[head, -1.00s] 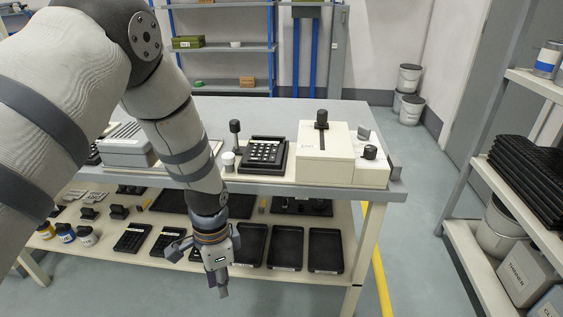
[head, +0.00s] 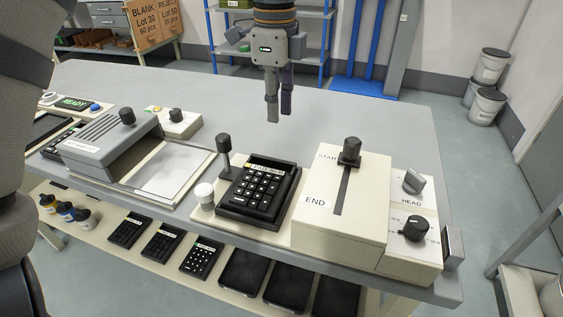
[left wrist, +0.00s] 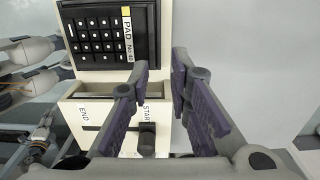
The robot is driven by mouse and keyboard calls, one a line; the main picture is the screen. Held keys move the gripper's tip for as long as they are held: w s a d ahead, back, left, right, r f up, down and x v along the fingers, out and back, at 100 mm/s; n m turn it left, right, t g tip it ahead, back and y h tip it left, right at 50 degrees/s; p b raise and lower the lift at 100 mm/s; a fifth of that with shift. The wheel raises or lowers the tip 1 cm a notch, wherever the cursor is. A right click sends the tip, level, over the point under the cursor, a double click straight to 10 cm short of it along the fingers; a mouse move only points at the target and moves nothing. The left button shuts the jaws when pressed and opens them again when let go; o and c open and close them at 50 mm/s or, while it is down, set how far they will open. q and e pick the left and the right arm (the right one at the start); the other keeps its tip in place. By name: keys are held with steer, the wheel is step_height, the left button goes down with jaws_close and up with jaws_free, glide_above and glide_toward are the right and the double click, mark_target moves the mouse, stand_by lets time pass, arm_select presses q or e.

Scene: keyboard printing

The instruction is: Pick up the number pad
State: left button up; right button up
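A black number pad (head: 262,188) with a labelled top strip sits in a black tray on the table's cream fixture, left of the START/END slider box. It also shows at the upper left of the left wrist view (left wrist: 105,35), with the label "PAD No 40". My left gripper (head: 279,112) hangs above the table, behind the pad in the head view, fingers pointing down. In the left wrist view its two fingers (left wrist: 168,75) are apart with nothing between them. It does not touch the pad. My right gripper is out of view.
The cream slider box (head: 318,205) with a dark knob stands right of the pad. A dark upright lever (head: 223,150) and a white knob (head: 203,193) are at its left. Several other pads (head: 162,241) lie on the lower shelf. The tabletop behind is clear.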

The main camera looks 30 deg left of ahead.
mark_target(273, 159)
arm_select(q)
steer(key=f, duration=0.3)
steer(key=s+f, duration=0.1)
steer(key=f, duration=0.6)
steer(key=shift+s+f, duration=0.2)
steer(key=shift+f, duration=0.15)
jaws_close()
steer(key=shift+r, duration=0.1)
